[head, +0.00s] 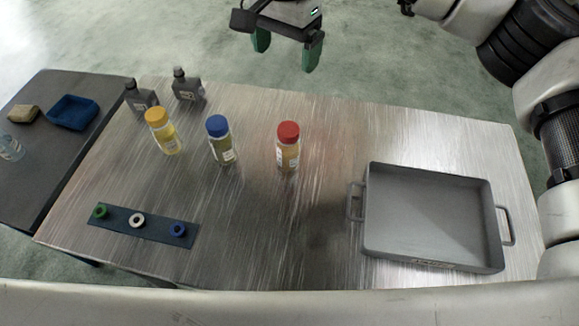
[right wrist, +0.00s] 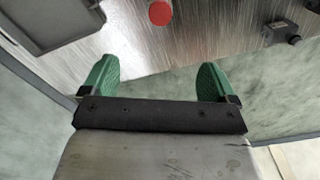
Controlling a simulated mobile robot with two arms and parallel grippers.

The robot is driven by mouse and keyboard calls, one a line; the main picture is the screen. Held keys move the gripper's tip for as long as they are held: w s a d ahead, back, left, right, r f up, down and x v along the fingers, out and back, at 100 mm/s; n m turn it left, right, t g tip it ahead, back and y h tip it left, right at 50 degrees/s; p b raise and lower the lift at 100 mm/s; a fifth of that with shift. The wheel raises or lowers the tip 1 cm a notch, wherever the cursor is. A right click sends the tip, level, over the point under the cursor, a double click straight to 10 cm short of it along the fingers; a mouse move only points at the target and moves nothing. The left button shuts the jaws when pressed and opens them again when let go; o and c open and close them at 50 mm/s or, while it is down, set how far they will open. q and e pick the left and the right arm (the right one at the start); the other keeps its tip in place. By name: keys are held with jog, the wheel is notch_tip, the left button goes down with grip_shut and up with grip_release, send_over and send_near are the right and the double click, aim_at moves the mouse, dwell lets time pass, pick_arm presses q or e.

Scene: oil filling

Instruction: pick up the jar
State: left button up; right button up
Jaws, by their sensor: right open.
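Three clear jars stand upright on the metal table: a yellow-lidded jar (head: 164,132), a blue-lidded jar (head: 220,140) and a red-lidded jar (head: 288,147). The red lid also shows at the top of the right wrist view (right wrist: 160,12). My right gripper (head: 287,48) is open and empty, beyond the far edge of the table in the head view. Its green fingers are spread wide in the right wrist view (right wrist: 156,82), apart from the red-lidded jar. My left gripper does not show.
A grey tray with handles (head: 430,216) takes up the table's right side. Two dark bottles (head: 187,84) stand at the far left edge. A dark strip with rings (head: 157,229) lies front left. A side table (head: 40,150) holds a blue container (head: 72,112). The table's front middle is clear.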

jog(key=b, duration=0.9)
send_over(287, 130)
jog(key=f, duration=1.2)
jog(key=shift+s, duration=0.2)
notch_tip(287, 130, down, 5)
jog(key=shift+r, duration=0.15)
jog(key=shift+w+f+p, duration=0.2)
jog(key=shift+f+p, duration=0.25)
jog(key=shift+f, duration=2.65)
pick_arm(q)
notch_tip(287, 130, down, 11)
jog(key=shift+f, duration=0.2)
pick_arm(e)
jog(key=shift+r, duration=0.1)
jog(key=c, duration=1.3)
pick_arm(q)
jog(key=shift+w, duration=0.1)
